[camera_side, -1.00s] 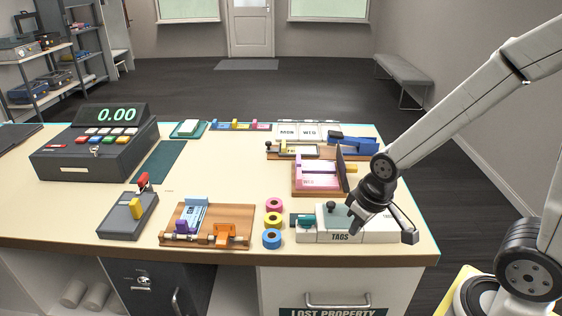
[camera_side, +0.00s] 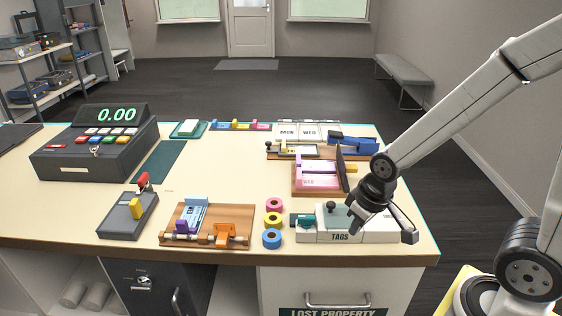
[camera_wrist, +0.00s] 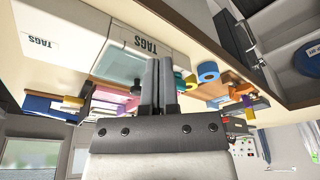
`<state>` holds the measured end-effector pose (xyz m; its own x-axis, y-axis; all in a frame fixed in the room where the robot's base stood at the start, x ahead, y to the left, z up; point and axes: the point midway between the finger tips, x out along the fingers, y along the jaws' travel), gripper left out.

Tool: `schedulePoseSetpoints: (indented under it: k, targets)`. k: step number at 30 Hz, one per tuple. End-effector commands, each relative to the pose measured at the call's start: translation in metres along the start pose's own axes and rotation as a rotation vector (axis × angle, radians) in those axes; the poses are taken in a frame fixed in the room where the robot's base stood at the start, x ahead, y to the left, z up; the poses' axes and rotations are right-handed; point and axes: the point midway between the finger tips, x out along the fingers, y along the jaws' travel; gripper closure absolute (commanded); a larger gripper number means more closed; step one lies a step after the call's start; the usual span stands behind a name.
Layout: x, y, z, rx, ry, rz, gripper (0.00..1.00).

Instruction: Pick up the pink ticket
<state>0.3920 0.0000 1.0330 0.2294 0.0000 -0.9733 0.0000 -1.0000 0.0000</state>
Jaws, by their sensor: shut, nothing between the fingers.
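A pink ticket (camera_side: 320,170) lies in a wooden holder (camera_side: 318,193) at the right of the counter, with a dark upright plate beside it. It is hard to make out in the wrist view. My gripper (camera_wrist: 158,62) is shut and empty, its two fingers side by side in the wrist view. In the side view it hangs in front and to the right of the holder, over the right end of the white TAGS box (camera_side: 340,238), apart from the pink ticket.
Tape rolls (camera_side: 272,239) stand left of the TAGS box. A wooden rack (camera_side: 240,240) with a blue ticket (camera_side: 193,218), a grey device (camera_side: 122,222) and a cash register (camera_side: 92,150) stand further left. A blue stapler-like tool (camera_side: 352,144) is behind the holder. The counter's middle is clear.

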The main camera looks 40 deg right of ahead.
Motion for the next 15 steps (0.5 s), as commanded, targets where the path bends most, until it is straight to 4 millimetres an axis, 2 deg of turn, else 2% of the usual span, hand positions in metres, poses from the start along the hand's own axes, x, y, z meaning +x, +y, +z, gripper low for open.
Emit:
schedulePoseSetpoints:
  k: [9, 14, 15]
  targets:
    - [0.0, 0.0, 0.0, 0.0, 0.0, 0.0, 1.0]
    - [0.0, 0.0, 0.0, 0.0, 0.0, 0.0, 0.49]
    - [0.0, 0.0, 0.0, 0.0, 0.0, 0.0, 0.36]
